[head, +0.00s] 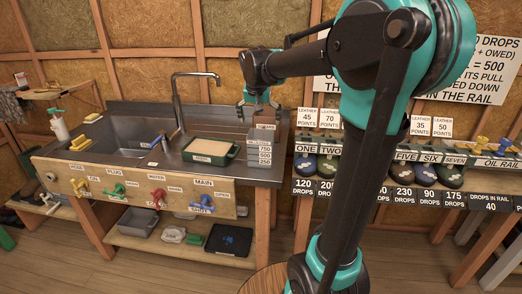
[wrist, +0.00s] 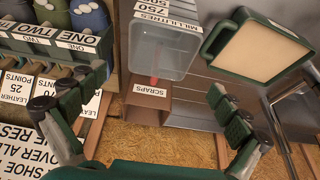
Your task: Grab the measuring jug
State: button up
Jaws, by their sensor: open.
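The measuring jug (head: 259,150) is a clear grey container with a white millilitre scale, standing upright at the right end of the steel sink counter. In the wrist view the jug (wrist: 164,52) appears upside down at the top centre, its open top towards me. My gripper (head: 258,107) is above and behind the jug in the head view. In the wrist view my gripper (wrist: 158,84) is open, its fingers spread wide on both sides of the picture, with nothing between them. The jug is beyond the fingertips, apart from them as far as I can tell.
A brown scraps box (wrist: 148,104) stands right beside the jug. A green tray with a beige pad (head: 211,151) is left of it. The tap (head: 178,95) rises over the sink. A rack of numbered shoes (head: 330,165) is to the right.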

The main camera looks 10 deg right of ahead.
jog(key=x, duration=1.3)
jog(key=shift+w+f, duration=0.1)
jog(key=shift+f, duration=0.05)
jog(key=c, duration=1.1)
